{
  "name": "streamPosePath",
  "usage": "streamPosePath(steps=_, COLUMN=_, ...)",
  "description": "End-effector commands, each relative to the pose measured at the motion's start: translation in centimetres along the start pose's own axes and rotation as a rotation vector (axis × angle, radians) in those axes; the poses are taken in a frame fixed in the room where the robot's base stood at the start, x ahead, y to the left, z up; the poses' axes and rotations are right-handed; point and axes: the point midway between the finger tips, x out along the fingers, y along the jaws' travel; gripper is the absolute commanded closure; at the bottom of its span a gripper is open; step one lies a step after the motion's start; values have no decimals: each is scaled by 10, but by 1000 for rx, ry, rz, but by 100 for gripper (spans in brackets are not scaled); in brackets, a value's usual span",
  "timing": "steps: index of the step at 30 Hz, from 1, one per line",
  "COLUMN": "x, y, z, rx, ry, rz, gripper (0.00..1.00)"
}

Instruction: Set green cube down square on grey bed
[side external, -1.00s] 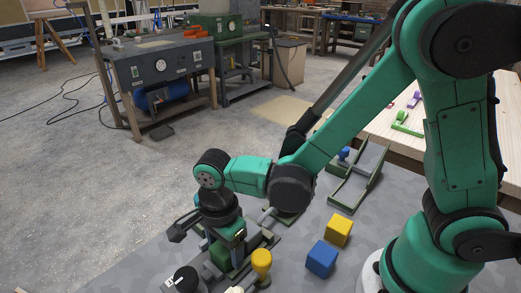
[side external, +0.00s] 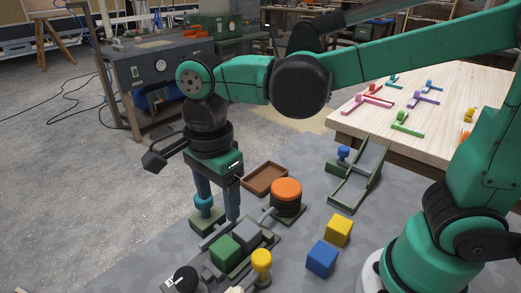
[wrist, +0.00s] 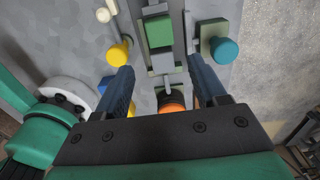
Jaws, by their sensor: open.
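The green cube (side external: 226,250) rests on the low grey assembly, beside a grey block (side external: 246,233). In the wrist view the green cube (wrist: 158,31) lies ahead of the fingers and looks roughly in line with the grey bed (wrist: 163,61); I cannot tell whether it is exactly square. My gripper (side external: 218,207) is raised above the assembly, fingers pointing down, apart from the cube. In the wrist view the gripper (wrist: 162,72) is open, with nothing held between its fingers.
A yellow knob (side external: 261,260) and a blue knob (side external: 204,203) flank the assembly. An orange-topped black cylinder (side external: 286,194) and a brown tray (side external: 265,178) stand behind. A blue cube (side external: 322,259) and yellow cube (side external: 338,231) lie to the right, with bare mat around them.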

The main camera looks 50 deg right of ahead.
Motion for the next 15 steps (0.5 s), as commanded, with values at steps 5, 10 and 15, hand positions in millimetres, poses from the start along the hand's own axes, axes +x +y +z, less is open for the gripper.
streamPosePath(steps=5, x=-5, y=0, z=-13, rx=-125, ry=-17, rz=-49, gripper=35)
streamPosePath(steps=10, x=-6, y=-1, z=-50, rx=-528, ry=-3, rz=-221, gripper=35)
streamPosePath(steps=15, x=-4, y=2, z=-89, rx=-1004, ry=155, rz=-402, gripper=35)
